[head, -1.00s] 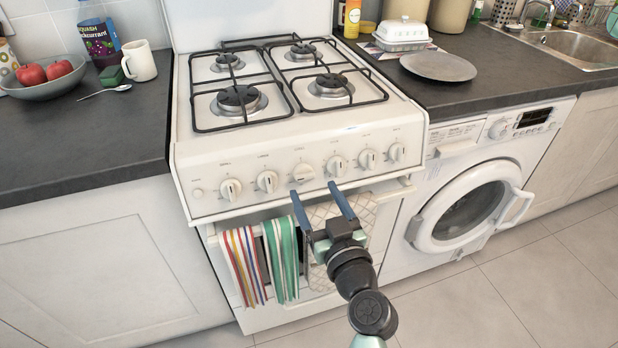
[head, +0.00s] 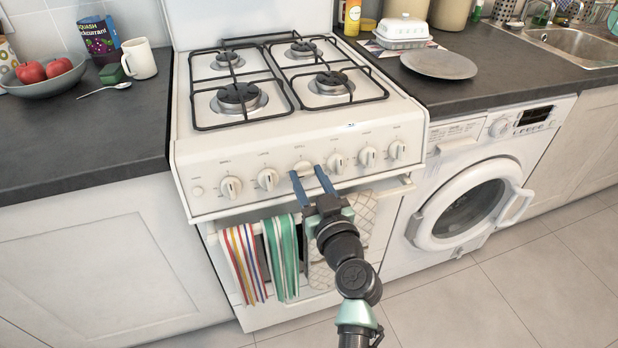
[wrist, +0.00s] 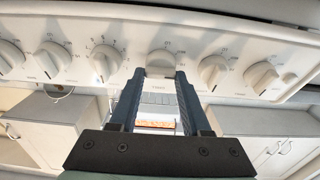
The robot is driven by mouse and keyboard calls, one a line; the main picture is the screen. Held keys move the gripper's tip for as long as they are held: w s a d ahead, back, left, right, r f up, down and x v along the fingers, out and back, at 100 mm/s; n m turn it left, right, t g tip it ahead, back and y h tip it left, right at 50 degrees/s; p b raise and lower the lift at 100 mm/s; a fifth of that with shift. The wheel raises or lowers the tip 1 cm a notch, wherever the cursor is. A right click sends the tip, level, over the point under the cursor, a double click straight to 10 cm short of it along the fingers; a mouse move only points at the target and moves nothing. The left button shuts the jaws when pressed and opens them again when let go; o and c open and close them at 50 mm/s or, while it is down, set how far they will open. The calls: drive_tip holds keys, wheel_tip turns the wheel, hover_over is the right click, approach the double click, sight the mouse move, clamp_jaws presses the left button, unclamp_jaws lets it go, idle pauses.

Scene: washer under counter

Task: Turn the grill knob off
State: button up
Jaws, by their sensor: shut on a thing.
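A white cooker (head: 215,160) carries a row of knobs along its sloping front panel. My gripper (head: 306,170) reaches up to the third knob from the left (head: 302,166). In the wrist view its two blue fingers stand on either side of this knob (wrist: 160,62), shut on it. The labels by the knobs are too small to read, so I cannot tell which one is marked grill. The fingers partly hide the sides of the held knob.
Neighbouring knobs (head: 267,180) and (head: 336,164) sit close on both sides. Striped towels (head: 283,255) hang on the oven handle below. A washing machine (head: 470,180) with a round door stands to the right. Burners and pan supports (head: 238,97) lie above.

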clamp_jaws()
drive_tip(key=shift+m, duration=0.4)
drive_tip(key=m+p, duration=0.1)
drive_tip(key=m, duration=0.1)
drive_tip(key=m+h+p, duration=0.1)
drive_tip(key=m, duration=0.1)
drive_tip(key=shift+r+h, duration=0.15)
drive_tip(key=shift+h, duration=0.15)
drive_tip(key=m+h+p, duration=0.1)
drive_tip(key=m+p, duration=0.2)
drive_tip(key=m, duration=0.1)
drive_tip(key=shift+r+m+p, duration=0.1)
drive_tip(key=shift+m+p, duration=0.2)
drive_tip(key=shift+p, duration=0.1)
drive_tip(key=m+h+p, duration=0.1)
drive_tip(key=m+p, duration=0.2)
drive_tip(key=p, duration=0.1)
drive_tip(key=m+g+p, duration=0.1)
drive_tip(key=m+p, duration=0.2)
drive_tip(key=m, duration=0.1)
drive_tip(key=shift+h+p, duration=0.4)
drive_tip(key=m+p, duration=0.2)
drive_tip(key=m+g+p, duration=0.1)
drive_tip(key=shift+f+m+p, duration=0.2)
drive_tip(key=shift+m+p, duration=0.2)
drive_tip(key=shift+h, duration=0.3)
